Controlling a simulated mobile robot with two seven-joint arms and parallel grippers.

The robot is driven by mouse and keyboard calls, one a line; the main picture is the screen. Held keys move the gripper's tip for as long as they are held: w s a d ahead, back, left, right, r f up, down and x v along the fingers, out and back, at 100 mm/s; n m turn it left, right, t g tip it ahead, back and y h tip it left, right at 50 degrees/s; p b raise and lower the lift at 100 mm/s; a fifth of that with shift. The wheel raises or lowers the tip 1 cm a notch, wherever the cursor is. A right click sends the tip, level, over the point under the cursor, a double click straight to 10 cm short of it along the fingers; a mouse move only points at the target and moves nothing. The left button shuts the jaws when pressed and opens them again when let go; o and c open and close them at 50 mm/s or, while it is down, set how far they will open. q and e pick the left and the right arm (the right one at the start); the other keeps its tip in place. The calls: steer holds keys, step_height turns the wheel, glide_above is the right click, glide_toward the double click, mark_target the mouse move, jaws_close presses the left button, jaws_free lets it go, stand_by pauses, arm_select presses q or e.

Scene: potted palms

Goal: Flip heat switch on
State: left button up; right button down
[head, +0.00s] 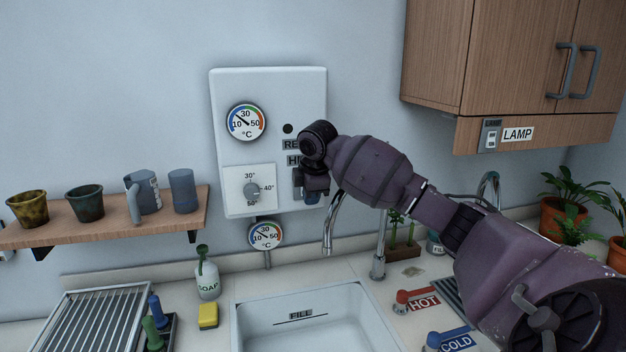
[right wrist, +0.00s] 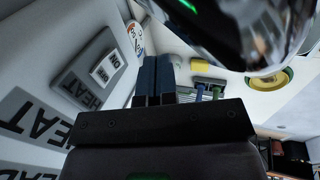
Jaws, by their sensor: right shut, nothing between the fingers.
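The white heater panel (head: 240,170) hangs on the wall with a round gauge, a dial and a dark round indicator (head: 288,128). My right gripper (head: 313,197) is in front of its lower right side and partly hides the labels and the heat switch (head: 297,181). In the right wrist view the heat switch (right wrist: 103,72) is a white rocker on a grey plate, marked ON, beside a HEAT label (right wrist: 84,91). The right gripper (right wrist: 155,62) is shut and empty, its dark fingers together, to the right of the switch there. I cannot tell the rocker's position or whether the fingers touch it.
A faucet (head: 331,225) stands close below the right gripper, over the sink (head: 238,310). HOT (head: 418,300) and COLD (head: 450,340) levers are at the right. A cabinet (head: 435,60) with a LAMP switch hangs upper right. A shelf (head: 110,228) holds pots at the left.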

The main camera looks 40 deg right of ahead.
steer(key=w, duration=0.1)
steer(key=w+d, duration=0.1)
steer(key=w+d+p, duration=0.1)
steer(key=shift+w+f, duration=0.2)
steer(key=shift+w, duration=0.05)
stand_by(0.4)
steer(key=shift+w+f, duration=0.1)
steer(key=shift+w, duration=0.05)
steer(key=shift+d, duration=0.1)
steer(key=shift+r, duration=0.85)
